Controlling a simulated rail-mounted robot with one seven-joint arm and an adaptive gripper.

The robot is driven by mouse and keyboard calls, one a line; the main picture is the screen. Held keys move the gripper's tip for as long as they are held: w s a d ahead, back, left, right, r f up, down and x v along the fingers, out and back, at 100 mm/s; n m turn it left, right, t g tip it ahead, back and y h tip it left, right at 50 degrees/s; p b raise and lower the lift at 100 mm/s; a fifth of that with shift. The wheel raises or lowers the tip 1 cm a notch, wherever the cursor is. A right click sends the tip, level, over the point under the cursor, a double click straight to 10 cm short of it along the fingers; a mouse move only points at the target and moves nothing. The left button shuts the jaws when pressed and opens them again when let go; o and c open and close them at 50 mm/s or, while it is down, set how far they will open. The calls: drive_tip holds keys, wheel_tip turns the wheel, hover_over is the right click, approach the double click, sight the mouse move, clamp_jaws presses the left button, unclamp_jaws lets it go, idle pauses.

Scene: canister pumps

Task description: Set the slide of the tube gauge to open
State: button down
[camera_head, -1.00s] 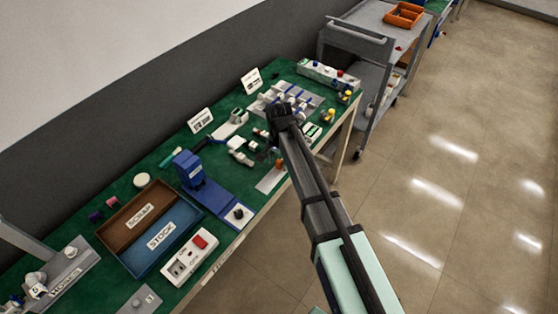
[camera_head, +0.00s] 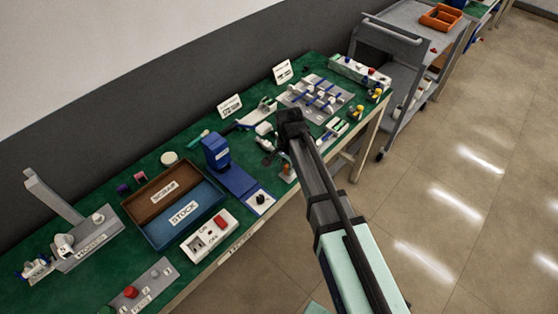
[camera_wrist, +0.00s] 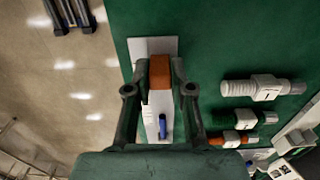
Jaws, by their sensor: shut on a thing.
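In the wrist view an orange block (camera_wrist: 160,68), which looks like the slide of the tube gauge, sits on a narrow pale body (camera_wrist: 151,122) with a blue piece (camera_wrist: 162,127) near its lower end. My gripper (camera_wrist: 160,82) is shut on the orange block, with a finger at each side. The pale body lies over a light plate (camera_wrist: 139,46) at the bench edge. No open or closed marking is readable.
In the wrist view, several grey, green and orange fittings (camera_wrist: 255,88) lie to the right on the green bench. In the head view a blue stand (camera_head: 217,152), a switch box (camera_head: 210,236) and the scrap and stock trays (camera_head: 140,223) are to the left. A cart (camera_head: 388,45) stands beyond.

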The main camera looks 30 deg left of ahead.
sight(286, 167)
drive_tip(key=shift+s, duration=0.35)
drive_tip(key=c, duration=1)
unclamp_jaws()
drive_tip(key=shift+r, duration=0.45)
wheel_tip(286, 167, up, 11)
